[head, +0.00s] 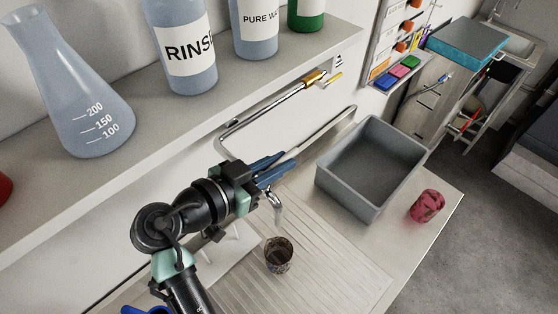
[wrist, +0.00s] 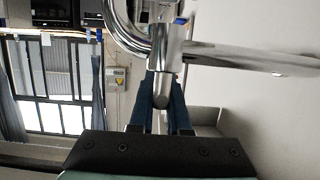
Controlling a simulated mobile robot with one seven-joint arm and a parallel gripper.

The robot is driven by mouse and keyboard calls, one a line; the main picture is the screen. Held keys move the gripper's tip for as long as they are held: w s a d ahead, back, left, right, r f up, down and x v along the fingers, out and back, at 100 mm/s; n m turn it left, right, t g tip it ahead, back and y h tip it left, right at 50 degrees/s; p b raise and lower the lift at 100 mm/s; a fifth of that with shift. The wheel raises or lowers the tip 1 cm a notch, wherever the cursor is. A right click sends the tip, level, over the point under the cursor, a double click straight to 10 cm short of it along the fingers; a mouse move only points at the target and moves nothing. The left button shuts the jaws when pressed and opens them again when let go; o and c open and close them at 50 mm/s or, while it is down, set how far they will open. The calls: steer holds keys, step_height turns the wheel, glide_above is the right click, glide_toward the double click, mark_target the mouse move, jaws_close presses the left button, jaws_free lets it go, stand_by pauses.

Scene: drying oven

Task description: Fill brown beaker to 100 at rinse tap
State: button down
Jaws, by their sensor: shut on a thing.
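A small brown beaker (head: 279,262) stands upright on the ribbed drainboard, below the tap. Its fill level cannot be read at this size. The chrome rinse tap (head: 275,198) has its spout end just above and beyond the beaker. Whether water runs from it is unclear. My gripper (head: 275,170) is shut on a chrome part of the tap, seemingly its lever. In the wrist view the blue fingers (wrist: 163,100) stand on both sides of this chrome part (wrist: 162,88), and the curved tap pipe (wrist: 128,30) shows beyond. The beaker is hidden there.
A grey basin (head: 370,165) stands right of the drainboard (head: 325,250), with a crumpled red can-like object (head: 427,206) beside it. A shelf (head: 150,165) above my arm carries a large flask (head: 80,90) and bottles (head: 187,50). A long chrome pipe runs along the wall.

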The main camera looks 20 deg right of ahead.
steer(key=c, duration=0.8)
jaws_free()
steer(key=shift+s, duration=0.15)
steer(key=shift+a, duration=0.1)
steer(key=b+v, duration=0.4)
steer(key=v, duration=0.8)
steer(key=shift+a+r, duration=0.2)
steer(key=shift+a, duration=0.1)
steer(key=shift+s, duration=0.1)
